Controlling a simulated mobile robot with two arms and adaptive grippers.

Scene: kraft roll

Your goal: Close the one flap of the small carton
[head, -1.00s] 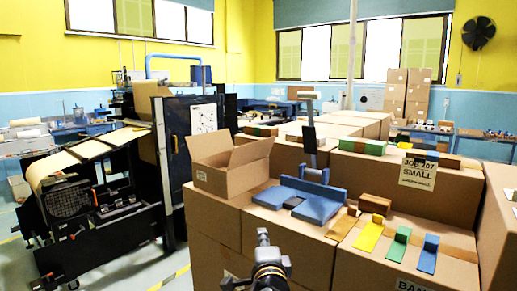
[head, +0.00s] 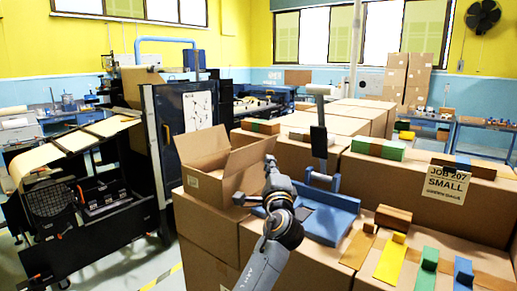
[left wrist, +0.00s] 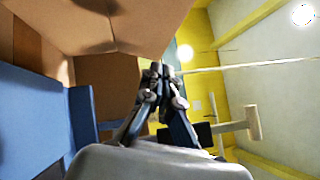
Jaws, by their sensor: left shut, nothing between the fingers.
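The small carton (head: 207,187) sits open-topped on a large box, left of the blue press-like device. Its flap (head: 246,167) stands up on the right side, leaning outward. My left gripper (head: 270,162) is shut and empty, just right of the flap; the head view does not settle whether they touch. In the left wrist view, the shut fingers (left wrist: 158,70) point up beside a large brown cardboard surface (left wrist: 120,28), probably the flap or carton wall. My right gripper is not in view.
The blue device (head: 330,222) with an upright post (head: 319,140) stands right of my arm. Coloured strips with blocks (head: 392,258) lie on the front boxes. Green and brown blocks (head: 378,149) lie behind. A black machine (head: 187,110) stands at left.

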